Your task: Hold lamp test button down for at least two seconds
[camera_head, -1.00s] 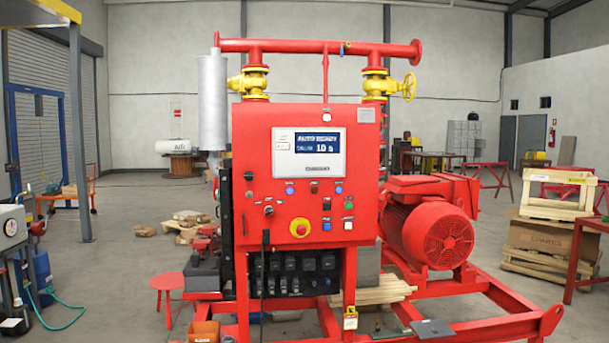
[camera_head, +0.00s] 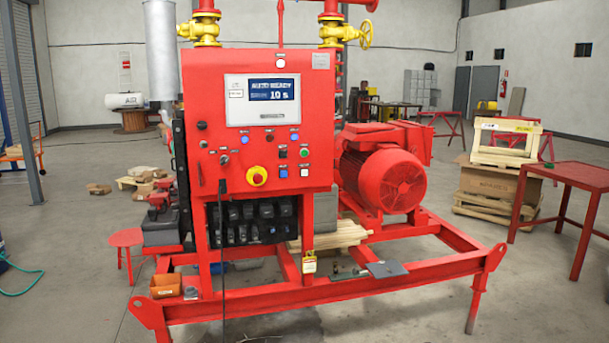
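The red control panel (camera_head: 208,100) of the pump skid stands upright ahead of me, left of the picture's middle. Its screen (camera_head: 262,100) reads "AUTO READY" and "10 s". Below the screen are several small buttons and lamps, among them a blue one (camera_head: 245,140), another blue one (camera_head: 294,136), a green one (camera_head: 304,153) and a white one (camera_head: 304,172). A yellow emergency stop with a red knob (camera_head: 257,176) sits lower down. The labels are too small to read, so I cannot tell which is the lamp test button. Neither gripper is in view.
A red motor (camera_head: 385,180) sits right of the panel. The red skid frame (camera_head: 330,291) juts out below the panel toward me. A red table (camera_head: 568,173) stands at the right, and a red stool (camera_head: 126,239) at the left. Open floor lies in front.

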